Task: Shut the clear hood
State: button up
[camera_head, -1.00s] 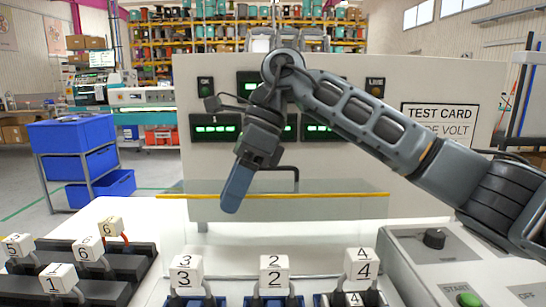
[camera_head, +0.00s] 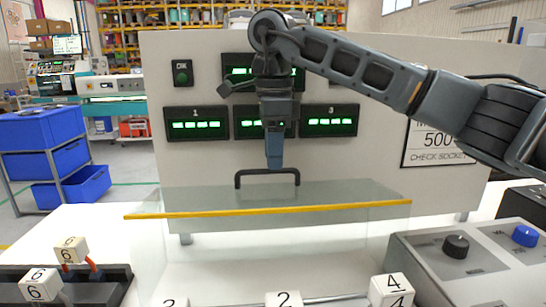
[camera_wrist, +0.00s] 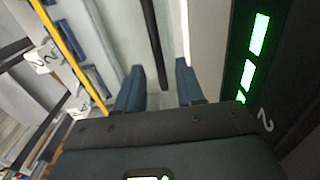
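The clear hood (camera_head: 340,194) is a see-through cover with a yellow front edge, standing out from the pale test panel above the white worktop. Its black handle (camera_head: 267,174) rises near the back of the hood. My gripper (camera_head: 274,163) points down just above the handle. In the wrist view my gripper (camera_wrist: 158,72) is open, its two blue fingers apart. The dark handle bar (camera_wrist: 153,35) shows in line with the gap between them. I cannot tell whether the fingers touch it.
The test panel (camera_head: 400,90) with green-lit displays is close behind my gripper. White numbered blocks, such as block 2 (camera_head: 284,299), stand in front of the hood. A control box (camera_head: 455,275) with knobs is at the right. Block holders (camera_head: 110,285) are at the left.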

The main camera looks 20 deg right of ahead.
jog(key=shift+f, duration=0.9)
jog(key=shift+c, duration=0.3)
grip_shut()
